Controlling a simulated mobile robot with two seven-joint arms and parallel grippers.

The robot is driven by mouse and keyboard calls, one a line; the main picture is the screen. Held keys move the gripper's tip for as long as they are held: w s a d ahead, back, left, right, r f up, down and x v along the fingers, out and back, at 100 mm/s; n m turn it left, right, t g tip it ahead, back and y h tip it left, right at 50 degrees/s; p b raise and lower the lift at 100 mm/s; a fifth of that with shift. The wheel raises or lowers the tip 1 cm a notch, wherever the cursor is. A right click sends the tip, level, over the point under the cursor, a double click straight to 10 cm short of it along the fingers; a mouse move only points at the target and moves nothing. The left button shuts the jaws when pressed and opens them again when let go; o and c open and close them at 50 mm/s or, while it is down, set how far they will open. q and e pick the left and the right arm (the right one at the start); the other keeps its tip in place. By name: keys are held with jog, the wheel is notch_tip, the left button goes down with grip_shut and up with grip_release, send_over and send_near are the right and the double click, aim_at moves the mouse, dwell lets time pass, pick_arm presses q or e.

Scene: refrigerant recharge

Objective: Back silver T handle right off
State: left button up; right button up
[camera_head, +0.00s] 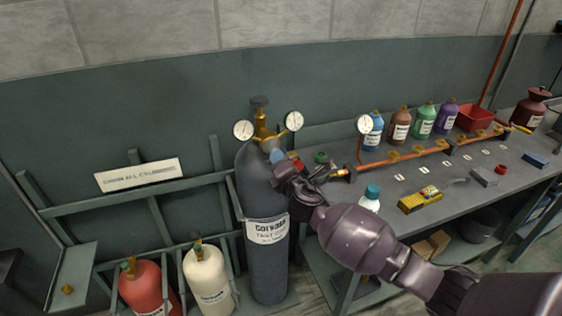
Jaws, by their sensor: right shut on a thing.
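A tall dark grey cylinder (262,270) with a white label stands upright in the rack. A brass regulator (262,128) with two round white gauges (243,130) sits on top of it. My right gripper (283,163) reaches in from the lower right and is shut at the front of the regulator. A small pale silver-blue piece, which looks like the silver T handle (276,155), shows at its fingertips. The gripper hides most of the handle and part of the cylinder's shoulder. My left gripper is not in view.
A red cylinder (148,287) and a cream cylinder (208,282) stand at the lower left. The workbench (400,225) on the right holds several bottles, an orange pipe manifold (405,152), a yellow box (420,200) and a white bottle (369,200) close to my right arm.

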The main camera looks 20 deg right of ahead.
jog(key=shift+o, duration=0.2)
jog(key=shift+f+n, duration=0.1)
jog(key=shift+n, duration=0.6)
jog(key=o, duration=0.9)
jog(key=shift+s, duration=0.1)
jog(key=s+b, duration=0.1)
jog(key=s, duration=0.9)
jog(key=shift+s+d, duration=0.15)
jog(key=shift+s, duration=0.2)
